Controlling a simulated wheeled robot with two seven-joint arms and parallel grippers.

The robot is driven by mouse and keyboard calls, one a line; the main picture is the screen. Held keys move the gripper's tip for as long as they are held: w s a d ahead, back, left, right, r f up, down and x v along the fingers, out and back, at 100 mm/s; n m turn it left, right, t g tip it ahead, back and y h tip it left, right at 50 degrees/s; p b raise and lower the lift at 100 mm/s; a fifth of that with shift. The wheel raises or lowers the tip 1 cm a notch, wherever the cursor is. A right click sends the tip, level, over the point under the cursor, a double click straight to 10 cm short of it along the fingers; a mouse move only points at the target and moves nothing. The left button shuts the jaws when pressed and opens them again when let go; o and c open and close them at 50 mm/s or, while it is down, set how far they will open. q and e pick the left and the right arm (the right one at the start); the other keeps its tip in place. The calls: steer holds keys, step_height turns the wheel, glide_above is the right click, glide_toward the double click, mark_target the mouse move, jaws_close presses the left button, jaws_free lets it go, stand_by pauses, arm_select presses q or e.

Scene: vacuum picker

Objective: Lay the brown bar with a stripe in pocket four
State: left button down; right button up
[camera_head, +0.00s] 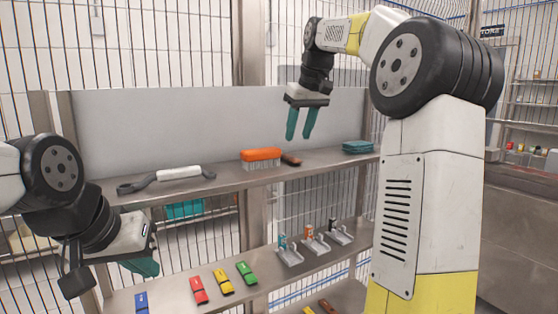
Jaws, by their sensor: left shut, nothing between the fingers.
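A small brown piece (326,306) lies on the lowest shelf at the bottom edge of the head view, partly cut off; I cannot tell whether it has a stripe. No numbered pockets can be made out. My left gripper (143,267) is shut and empty, at the left above the middle shelf, left of and above the coloured bars. My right gripper (301,123) hangs with its teal fingers apart and empty, above the top shelf and the orange brush.
The top shelf (225,180) holds a white-handled tool (180,173), an orange brush (261,157) and teal cloths (358,147). Below are blue (141,302), red (199,290), yellow (223,281) and green (246,272) bars, and grey holders (316,245). My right arm blocks the right side.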

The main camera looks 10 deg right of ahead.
mark_target(292, 157)
steer(key=x, duration=0.2)
steer(key=w+x, duration=0.1)
steer(key=x, duration=0.5)
steer(key=shift+w+d+r, duration=0.15)
steer(key=shift+w+d, duration=0.1)
steer(key=shift+w, duration=0.05)
jaws_close()
